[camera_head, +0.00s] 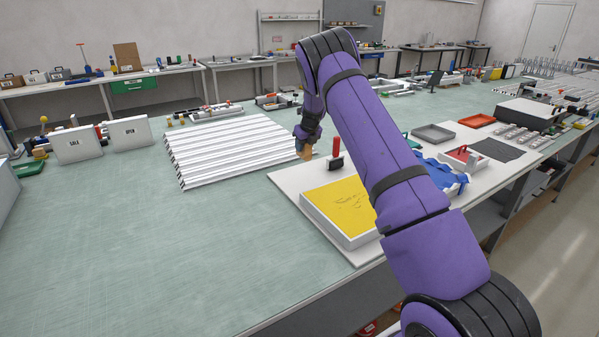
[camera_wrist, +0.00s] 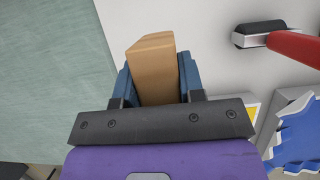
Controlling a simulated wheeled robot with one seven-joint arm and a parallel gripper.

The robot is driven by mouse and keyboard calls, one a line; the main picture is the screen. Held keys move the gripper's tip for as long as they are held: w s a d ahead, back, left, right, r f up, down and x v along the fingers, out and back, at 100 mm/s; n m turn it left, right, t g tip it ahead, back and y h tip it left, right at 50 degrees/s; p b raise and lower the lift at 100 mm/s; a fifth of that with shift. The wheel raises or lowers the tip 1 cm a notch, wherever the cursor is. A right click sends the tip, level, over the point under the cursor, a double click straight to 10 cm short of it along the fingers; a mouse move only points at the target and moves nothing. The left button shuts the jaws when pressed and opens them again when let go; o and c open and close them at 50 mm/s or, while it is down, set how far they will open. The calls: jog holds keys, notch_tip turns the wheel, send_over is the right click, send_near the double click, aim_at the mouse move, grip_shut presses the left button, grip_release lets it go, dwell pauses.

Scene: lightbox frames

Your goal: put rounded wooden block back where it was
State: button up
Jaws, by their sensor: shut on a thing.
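The rounded wooden block (camera_wrist: 155,68) is tan and sits between the two blue fingers of my gripper (camera_wrist: 156,78) in the wrist view. My gripper is shut on it. In the head view the block (camera_head: 304,152) shows small under my gripper (camera_head: 306,143), above or near the far left edge of the white board (camera_head: 287,181). I cannot tell whether the block touches the board. My arm hides part of the board.
A red-handled tool with a black base (camera_head: 336,156) stands close to the right of the block. A yellow-topped tray (camera_head: 312,209) lies nearer. White ridged panels (camera_head: 225,150) lie to the left. Blue jagged pieces (camera_head: 443,174) are at right. The green tabletop (camera_head: 180,245) is clear at front left.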

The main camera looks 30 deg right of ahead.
notch_tip(320, 180, down, 10)
jog(key=shift+r, duration=0.25)
jog(key=shift+f, duration=0.15)
jog(key=o, duration=0.8)
